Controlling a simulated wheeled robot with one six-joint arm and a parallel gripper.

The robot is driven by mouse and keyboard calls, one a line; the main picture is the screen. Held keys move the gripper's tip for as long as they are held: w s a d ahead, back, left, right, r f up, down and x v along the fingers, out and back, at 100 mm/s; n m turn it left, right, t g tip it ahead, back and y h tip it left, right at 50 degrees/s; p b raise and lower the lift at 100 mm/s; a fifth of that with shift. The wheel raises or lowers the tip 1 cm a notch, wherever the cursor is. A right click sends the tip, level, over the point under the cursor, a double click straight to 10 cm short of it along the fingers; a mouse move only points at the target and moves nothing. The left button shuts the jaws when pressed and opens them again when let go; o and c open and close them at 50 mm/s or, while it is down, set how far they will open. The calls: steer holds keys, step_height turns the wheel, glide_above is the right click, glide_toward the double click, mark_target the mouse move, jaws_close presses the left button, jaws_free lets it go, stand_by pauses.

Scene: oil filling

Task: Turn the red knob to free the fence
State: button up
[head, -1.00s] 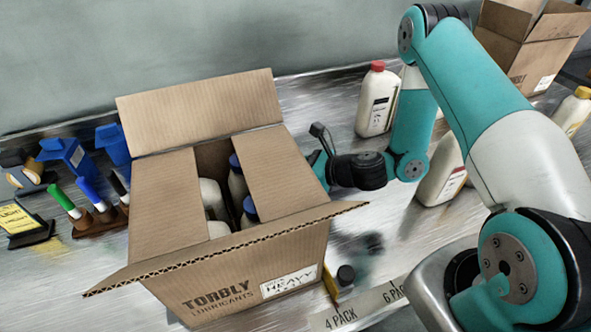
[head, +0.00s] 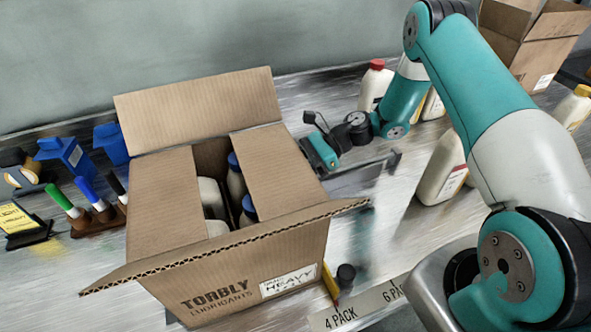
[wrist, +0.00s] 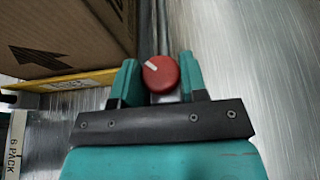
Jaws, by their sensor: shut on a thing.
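The red knob (wrist: 162,80) shows in the wrist view, round with a white mark pointing to the upper left. My gripper (wrist: 158,62) has one teal finger on each side of it and is shut on it. In the head view my gripper (head: 320,152) is just right of the open carton, pointing down, and the knob is hidden there. A grey bar (wrist: 148,30) runs away from the knob in the wrist view; I cannot tell whether it is the fence. A long grey piece (head: 362,178) lies beside my gripper in the head view.
An open carton (head: 255,275) holding bottles stands close on the left. White bottles (head: 440,175) stand to the right, beside my arm. A dark round piece (head: 346,274) and a yellow strip (head: 329,284) are near the carton's front right corner. Pack labels (head: 345,316) lie at the front edge.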

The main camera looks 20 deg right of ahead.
steer(key=shift+w+a+n+g+h+b, duration=0.1)
steer(key=shift+n+g+h+b, duration=0.15)
steer(key=shift+n+g, duration=0.85)
steer(key=shift+w+n+g+h+b, duration=0.15)
steer(key=shift+n+g+b, duration=0.15)
steer(key=shift+n+g, duration=0.75)
steer(key=shift+s+g, duration=0.1)
steer(key=shift+g, duration=0.35)
steer(key=o, duration=0.9)
steer(key=shift+r, duration=0.1)
step_height(320, 180, up, 6)
steer(key=shift+r+p, duration=0.1)
steer(key=shift+p, duration=0.35)
step_height(320, 180, up, 14)
steer(key=p, duration=1.4)
